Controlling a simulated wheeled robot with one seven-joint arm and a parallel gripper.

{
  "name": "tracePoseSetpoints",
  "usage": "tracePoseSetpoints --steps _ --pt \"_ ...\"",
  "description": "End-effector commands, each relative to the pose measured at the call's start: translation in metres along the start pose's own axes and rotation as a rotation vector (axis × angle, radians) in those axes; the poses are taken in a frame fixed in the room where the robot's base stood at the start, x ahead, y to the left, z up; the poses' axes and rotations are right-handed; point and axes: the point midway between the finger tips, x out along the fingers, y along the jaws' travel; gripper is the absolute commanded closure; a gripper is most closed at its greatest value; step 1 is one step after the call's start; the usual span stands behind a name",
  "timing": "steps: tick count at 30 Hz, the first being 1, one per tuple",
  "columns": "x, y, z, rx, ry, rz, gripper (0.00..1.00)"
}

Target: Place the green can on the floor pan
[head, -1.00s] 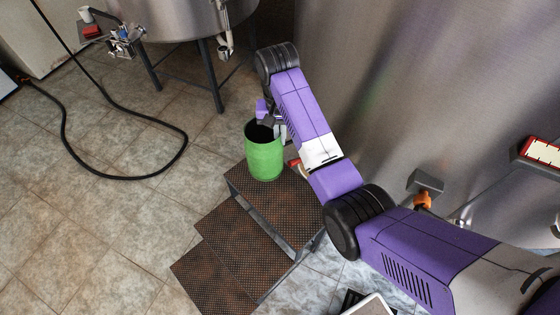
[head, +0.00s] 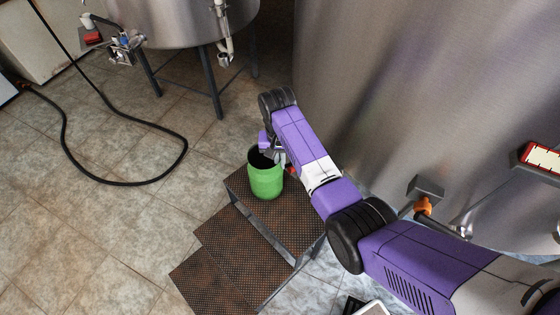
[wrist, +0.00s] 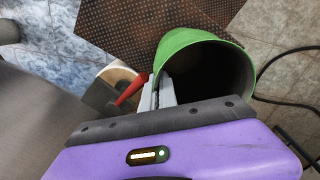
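The green can (head: 266,182) is upright and open-topped, over the top step of a dark metal step stool. I cannot tell whether its base touches the step. In the wrist view the can's rim (wrist: 190,38) is close to my gripper (wrist: 162,92). My fingers are at the can's near wall and look closed on it; the fingertips are partly hidden. In the head view my gripper (head: 275,156) is at the can's upper right edge. I cannot pick out a floor pan with certainty.
The step stool (head: 245,240) has brown textured treads. A red-handled thing (wrist: 130,90) lies beside the can in the wrist view. A large steel tank (head: 400,90) stands at right, a smaller legged tank (head: 185,25) behind. A black hose (head: 120,182) lies on otherwise open tiles at left.

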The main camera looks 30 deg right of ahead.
Motion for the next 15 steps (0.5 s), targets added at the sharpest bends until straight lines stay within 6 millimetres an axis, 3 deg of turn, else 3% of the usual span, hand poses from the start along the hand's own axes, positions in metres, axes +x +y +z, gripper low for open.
tracePoseSetpoints --steps 5,6,9,15 --pt "0.0035 -0.0004 -0.0004 0.0 0.001 -0.001 1.0" --pt "0.0031 -0.0002 -0.0001 0.0 0.0 0.0 0.9" --pt "0.003 -0.0002 0.0 0.0 0.0 0.0 0.76" --pt "0.0029 -0.0001 0.0 0.0 0.0 0.0 0.76"
